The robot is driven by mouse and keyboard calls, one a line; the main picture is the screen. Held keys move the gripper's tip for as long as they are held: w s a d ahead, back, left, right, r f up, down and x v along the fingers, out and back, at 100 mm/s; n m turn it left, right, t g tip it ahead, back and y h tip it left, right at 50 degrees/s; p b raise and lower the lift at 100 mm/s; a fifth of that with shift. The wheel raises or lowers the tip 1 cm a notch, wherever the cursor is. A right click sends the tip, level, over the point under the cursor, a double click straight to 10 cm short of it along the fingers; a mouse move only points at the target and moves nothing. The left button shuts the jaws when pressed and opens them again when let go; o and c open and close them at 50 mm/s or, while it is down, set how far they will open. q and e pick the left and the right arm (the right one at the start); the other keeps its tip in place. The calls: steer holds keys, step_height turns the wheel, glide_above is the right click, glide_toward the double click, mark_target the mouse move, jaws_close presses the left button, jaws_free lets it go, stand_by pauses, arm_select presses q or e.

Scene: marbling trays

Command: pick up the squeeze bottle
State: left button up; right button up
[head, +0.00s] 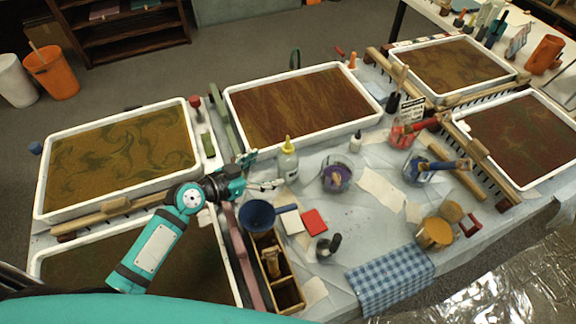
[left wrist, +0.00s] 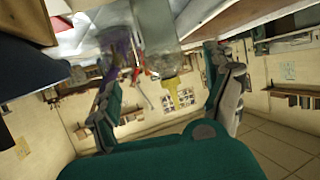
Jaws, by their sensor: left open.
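The squeeze bottle (head: 288,165) is pale and translucent with a yellow nozzle. It stands upright on the covered table, right of the front-left trays. My left gripper (head: 264,171) is open and empty, just left of the bottle with its fingers pointing at it. In the left wrist view the bottle (left wrist: 157,35) appears upside down, its yellow nozzle downward in the picture, framed between the two open fingers of the gripper (left wrist: 168,78). I cannot tell how far the fingertips are from the bottle. My right gripper is not in view.
A jar of purple paint (head: 336,176) is right of the bottle. Filled marbling trays (head: 228,96) lie behind and left. Bare table shows right of the red card (head: 314,222).

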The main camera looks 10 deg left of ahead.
mark_target(280, 164)
arm_select(q)
steer(key=x, duration=0.4)
steer(key=shift+w+d+f+p, duration=0.15)
steer(key=shift+w+f+p, duration=0.05)
steer(key=shift+w+p, duration=0.15)
steer(key=shift+p+x, duration=0.55)
steer(key=shift+x, duration=2.05)
steer(key=c, duration=0.9)
